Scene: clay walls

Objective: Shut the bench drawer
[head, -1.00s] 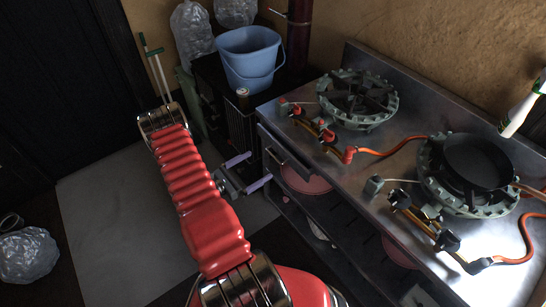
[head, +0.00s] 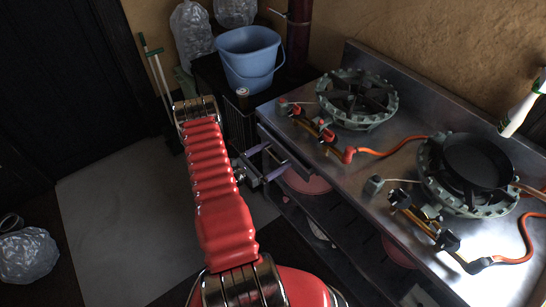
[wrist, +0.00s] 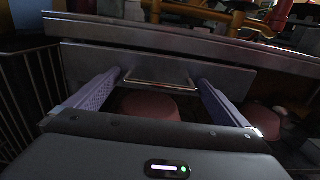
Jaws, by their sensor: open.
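The bench drawer (wrist: 220,80) shows in the wrist view as a grey metal front under the bench's top edge. Its bar handle (wrist: 158,82) is near the middle of the picture. I cannot tell how far the drawer stands out. My gripper (head: 277,157) is open and empty, with its two purple fingers pointing at the drawer front. In the wrist view the fingers lie one on each side of the handle, with the tips close to the front. I cannot tell whether they touch it.
The steel bench (head: 345,165) carries two gas burners, a black pan (head: 478,160) and orange hoses. Pink bowls (head: 306,180) sit on the shelf below. A blue bucket (head: 249,55) and a can stand left of the bench. The grey floor mat (head: 120,215) is clear.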

